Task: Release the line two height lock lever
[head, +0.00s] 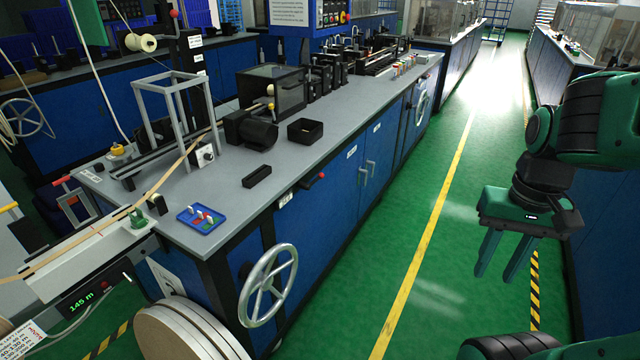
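A short black lever with a red knob (321,175) sticks out from the front edge of the near blue bench (330,215). A small white label (285,199) is to its left, its text too small to read. A grey handwheel (268,286) is on the bench's near end, below and left of the lever. I cannot tell from the labels which line this lever belongs to. My gripper (498,276) hangs over the aisle at the right, well apart from the bench and lever. Its two green fingers point down, spread apart, with nothing between them.
A blue tray with small coloured parts (201,219) lies on the bench's near corner. A large reel (190,330) stands below it. A unit with a green "145 m" display (85,300) is at the left. The green aisle with a yellow line (430,235) is clear.

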